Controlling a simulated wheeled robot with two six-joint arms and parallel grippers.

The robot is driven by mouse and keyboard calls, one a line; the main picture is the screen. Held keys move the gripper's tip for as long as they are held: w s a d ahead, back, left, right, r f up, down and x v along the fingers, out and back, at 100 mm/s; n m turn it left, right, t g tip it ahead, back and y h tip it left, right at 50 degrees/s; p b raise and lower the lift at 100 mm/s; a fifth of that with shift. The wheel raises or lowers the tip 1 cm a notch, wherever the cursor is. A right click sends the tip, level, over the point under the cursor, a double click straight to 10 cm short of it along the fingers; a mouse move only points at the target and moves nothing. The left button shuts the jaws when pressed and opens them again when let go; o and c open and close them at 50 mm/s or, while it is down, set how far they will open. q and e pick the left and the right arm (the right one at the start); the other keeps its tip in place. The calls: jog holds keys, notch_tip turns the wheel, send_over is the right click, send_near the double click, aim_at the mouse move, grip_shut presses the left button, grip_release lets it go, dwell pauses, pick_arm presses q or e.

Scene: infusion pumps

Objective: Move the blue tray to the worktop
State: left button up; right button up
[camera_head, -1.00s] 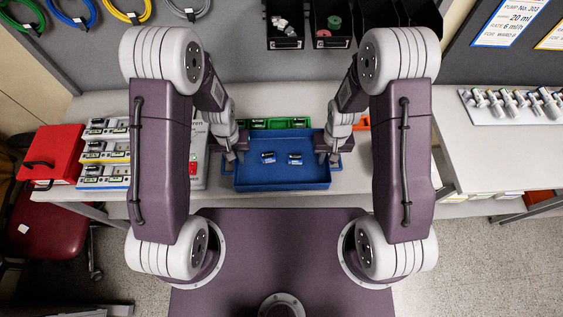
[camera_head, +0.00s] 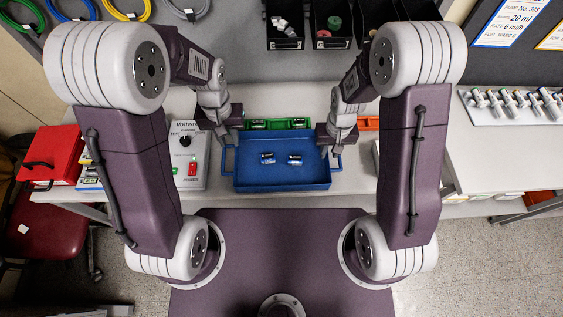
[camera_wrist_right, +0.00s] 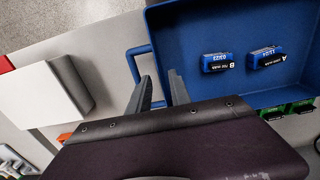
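The blue tray (camera_head: 282,184) lies flat on the light grey worktop (camera_head: 215,193), with two small blue batteries (camera_head: 267,158) inside. Its handles stick out at the left and right ends. My left gripper (camera_head: 226,138) is just above and behind the left handle, apart from it, and looks open and empty. My right gripper (camera_head: 333,142) is by the tray's right end, near the right handle. In the right wrist view its two fingers (camera_wrist_right: 162,92) are spread with nothing held between them, beside the handle (camera_wrist_right: 133,66) and the tray wall (camera_wrist_right: 160,45).
A green bin (camera_head: 275,123) with batteries stands right behind the tray, and an orange bin (camera_head: 369,123) is behind right. A voltmeter box (camera_head: 187,155) and a red box (camera_head: 50,155) stand to the left. Black bins (camera_head: 284,42) hang at the back.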

notch_tip(320, 180, up, 8)
jog(key=shift+f, duration=0.25)
jog(key=shift+s, duration=0.1)
